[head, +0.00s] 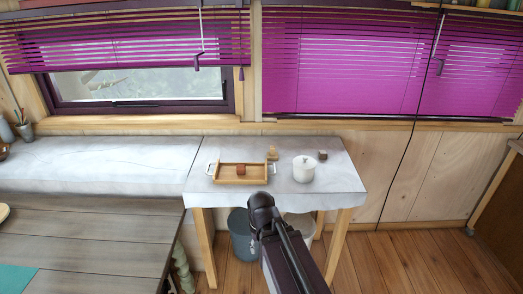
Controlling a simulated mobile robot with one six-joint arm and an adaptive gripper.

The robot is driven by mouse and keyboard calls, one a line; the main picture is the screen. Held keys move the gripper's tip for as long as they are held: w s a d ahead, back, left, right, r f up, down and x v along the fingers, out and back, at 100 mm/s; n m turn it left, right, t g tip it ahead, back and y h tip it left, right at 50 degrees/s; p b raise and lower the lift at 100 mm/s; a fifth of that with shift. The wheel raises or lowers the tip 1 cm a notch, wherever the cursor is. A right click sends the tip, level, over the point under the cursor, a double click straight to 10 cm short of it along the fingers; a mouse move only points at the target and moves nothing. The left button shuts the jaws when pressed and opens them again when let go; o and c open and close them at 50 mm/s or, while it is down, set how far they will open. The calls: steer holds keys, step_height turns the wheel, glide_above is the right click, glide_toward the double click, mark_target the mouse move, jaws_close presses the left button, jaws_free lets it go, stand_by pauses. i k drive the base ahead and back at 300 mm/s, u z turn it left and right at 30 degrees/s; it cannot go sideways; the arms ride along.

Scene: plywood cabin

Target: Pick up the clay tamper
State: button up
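A small reddish-brown, clay-coloured piece (241,170) sits in a wooden tray (227,180) on the white-covered side table. It may be the clay tamper, but it is too small for me to be sure. A small tan wooden piece (272,153) stands just behind the tray, and a small dark brown block (323,155) sits at the back right. My dark arm reaches up from the bottom in front of the table. No gripper fingers show.
A white lidded pot (304,169) stands right of the tray. A grey bin (242,235) is under the table. A long marble-like counter (95,165) adjoins on the left, with a grey plank table (90,235) in front. Wooden floor is open at right.

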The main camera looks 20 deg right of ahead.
mark_target(272, 155)
steer(key=z, duration=0.05)
steer(key=i, duration=1.25)
steer(key=z, duration=0.5)
